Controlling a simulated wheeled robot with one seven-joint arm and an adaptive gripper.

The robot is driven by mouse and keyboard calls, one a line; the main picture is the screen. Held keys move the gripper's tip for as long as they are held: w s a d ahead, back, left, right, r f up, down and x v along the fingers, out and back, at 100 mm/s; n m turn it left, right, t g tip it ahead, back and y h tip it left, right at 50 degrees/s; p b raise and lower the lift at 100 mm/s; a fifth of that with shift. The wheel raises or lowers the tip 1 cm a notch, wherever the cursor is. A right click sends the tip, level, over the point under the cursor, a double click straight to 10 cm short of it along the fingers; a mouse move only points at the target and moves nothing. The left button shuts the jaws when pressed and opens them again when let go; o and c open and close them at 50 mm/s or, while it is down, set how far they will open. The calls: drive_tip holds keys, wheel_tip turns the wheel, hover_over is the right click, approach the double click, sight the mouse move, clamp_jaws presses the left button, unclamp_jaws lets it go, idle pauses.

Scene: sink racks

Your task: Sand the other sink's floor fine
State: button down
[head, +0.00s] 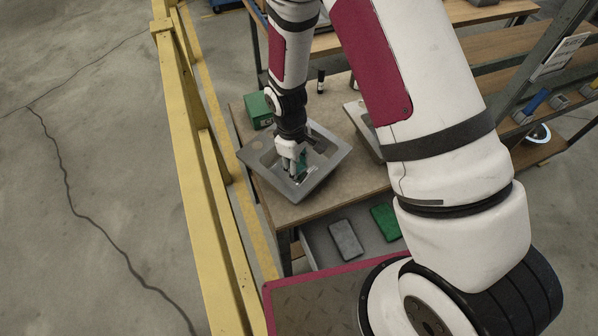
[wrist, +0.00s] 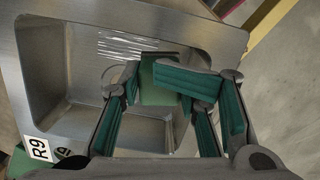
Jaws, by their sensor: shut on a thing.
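A grey metal sink (head: 257,157) lies on the workbench, and my gripper (head: 292,168) reaches down into its basin. Pale streaks (wrist: 120,46) show on the basin's surface. A second sink (head: 358,112) is mostly hidden behind my arm.
A green box (head: 258,110) and a small black bottle (head: 321,81) stand on the workbench (head: 308,205). An open drawer below holds a grey pad (head: 346,239) and a green pad (head: 386,222). A yellow rail (head: 184,150) runs along the left.

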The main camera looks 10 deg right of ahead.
drive_tip(key=shift+r, duration=0.25)
drive_tip(key=shift+r+p, duration=0.45)
drive_tip(key=shift+r, duration=0.95)
drive_tip(key=shift+w, duration=0.1)
